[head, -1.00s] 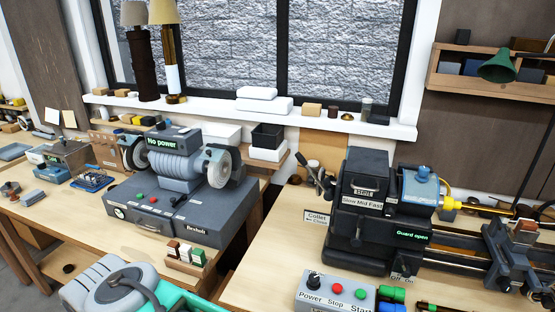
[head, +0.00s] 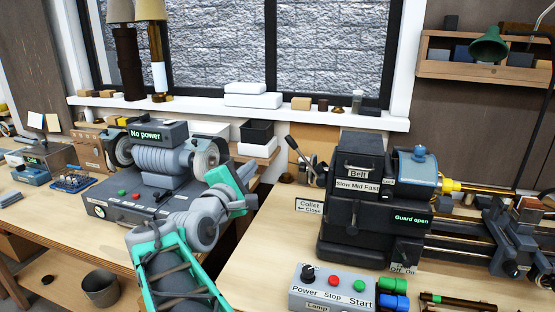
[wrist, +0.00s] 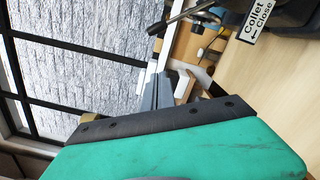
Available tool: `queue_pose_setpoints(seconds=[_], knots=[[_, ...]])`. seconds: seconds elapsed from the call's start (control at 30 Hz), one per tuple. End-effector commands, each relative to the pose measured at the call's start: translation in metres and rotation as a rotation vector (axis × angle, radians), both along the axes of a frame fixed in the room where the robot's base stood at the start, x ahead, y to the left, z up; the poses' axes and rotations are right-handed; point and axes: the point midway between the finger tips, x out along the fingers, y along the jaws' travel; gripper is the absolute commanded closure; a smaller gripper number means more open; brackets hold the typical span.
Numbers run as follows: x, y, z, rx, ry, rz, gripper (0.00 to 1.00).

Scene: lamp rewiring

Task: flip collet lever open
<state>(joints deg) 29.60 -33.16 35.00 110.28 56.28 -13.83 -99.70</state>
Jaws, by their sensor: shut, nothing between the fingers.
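The collet lever (head: 306,160) is a thin metal rod with a black knob, at the left end of the dark lathe headstock (head: 365,180). It leans up and to the left. A "Collet, Close" label (head: 309,207) sits below it. In the wrist view the lever (wrist: 188,15) crosses the top, with its black knob to the left, and the label (wrist: 257,20) is at top right. My gripper (wrist: 165,78) is shut and empty, its grey fingers apart from the lever in the picture. In the head view my gripper's teal body (head: 232,178) is left of the lever, its fingertips hard to make out.
A grinder (head: 160,165) marked "No power" stands behind my arm. A control box (head: 332,287) with buttons is at the front of the lathe bench. Bare bench top (head: 265,255) lies left of the headstock. The window sill (head: 200,107) holds small boxes and lamps.

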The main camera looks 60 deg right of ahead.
Motion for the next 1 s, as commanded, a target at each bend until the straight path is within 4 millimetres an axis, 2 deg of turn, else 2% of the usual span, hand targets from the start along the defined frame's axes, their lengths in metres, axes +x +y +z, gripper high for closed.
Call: queue_pose_setpoints(seconds=[0.37, 0.47, 0.87, 1.0], knots=[[-0.001, -0.005, 0.004, -0.01, 0.015, -0.006, 1.0], [-0.001, -0.017, 0.004, -0.008, 0.016, -0.008, 1.0], [0.008, -0.102, 0.007, -0.007, 0.014, -0.008, 1.0], [-0.012, -0.109, 0.021, -0.009, 0.011, -0.008, 1.0]])
